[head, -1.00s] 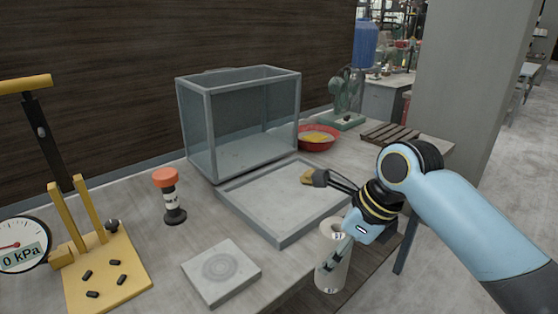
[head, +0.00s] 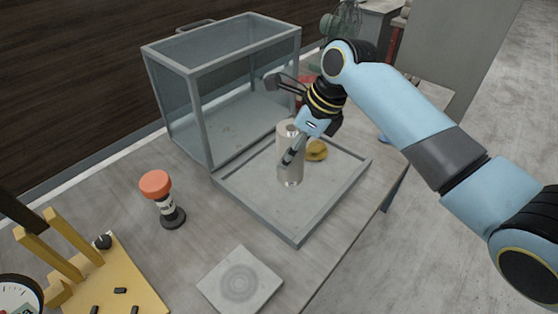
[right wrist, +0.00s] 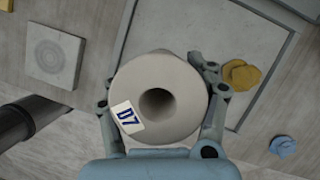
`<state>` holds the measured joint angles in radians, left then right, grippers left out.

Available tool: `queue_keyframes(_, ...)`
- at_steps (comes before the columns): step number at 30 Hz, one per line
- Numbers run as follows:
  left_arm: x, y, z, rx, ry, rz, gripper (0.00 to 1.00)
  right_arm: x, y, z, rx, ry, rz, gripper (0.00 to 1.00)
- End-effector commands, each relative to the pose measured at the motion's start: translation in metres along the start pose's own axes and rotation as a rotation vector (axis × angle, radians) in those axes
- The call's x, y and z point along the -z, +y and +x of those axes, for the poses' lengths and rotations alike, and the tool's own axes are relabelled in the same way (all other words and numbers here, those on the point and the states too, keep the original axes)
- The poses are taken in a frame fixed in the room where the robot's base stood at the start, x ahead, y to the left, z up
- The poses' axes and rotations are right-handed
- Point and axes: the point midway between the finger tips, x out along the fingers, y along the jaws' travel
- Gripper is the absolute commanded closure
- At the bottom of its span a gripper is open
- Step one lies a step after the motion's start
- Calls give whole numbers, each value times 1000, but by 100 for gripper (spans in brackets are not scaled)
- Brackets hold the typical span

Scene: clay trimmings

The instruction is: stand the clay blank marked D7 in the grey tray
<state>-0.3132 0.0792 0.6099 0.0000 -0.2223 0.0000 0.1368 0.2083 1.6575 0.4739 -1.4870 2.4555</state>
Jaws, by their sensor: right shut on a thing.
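The clay blank (head: 297,170), a pale cylinder with a hole through its top, stands upright in my right gripper (head: 293,150), over the grey tray (head: 298,238). My left gripper is not in view.
A yellow-brown clump (head: 317,150) lies in the tray beside the blank. A glass-sided case (head: 185,125) stands behind the tray. An orange-topped tool (head: 158,185), a grey slab (head: 240,281) and a yellow stand (head: 122,287) are at left. The tray's front part is bare.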

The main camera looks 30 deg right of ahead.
Motion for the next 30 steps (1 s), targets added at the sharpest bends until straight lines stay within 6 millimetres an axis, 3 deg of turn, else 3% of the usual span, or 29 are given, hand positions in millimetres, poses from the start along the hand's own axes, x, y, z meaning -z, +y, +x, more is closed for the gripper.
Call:
queue_keyframes(3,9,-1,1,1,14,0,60,-15,-7,19,0,-1,0,100)
queue_keyframes(9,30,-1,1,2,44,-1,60,-22,-12,33,1,0,-2,100)
queue_keyframes(18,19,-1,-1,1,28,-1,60,-8,-12,66,3,0,-2,100)
queue_keyframes(28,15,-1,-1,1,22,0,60,-6,-12,69,3,0,-2,100)
queue_keyframes(29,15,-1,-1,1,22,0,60,-5,-12,70,1,2,-2,42)
queue_keyframes(30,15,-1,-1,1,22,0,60,-5,-12,70,1,2,-2,37)
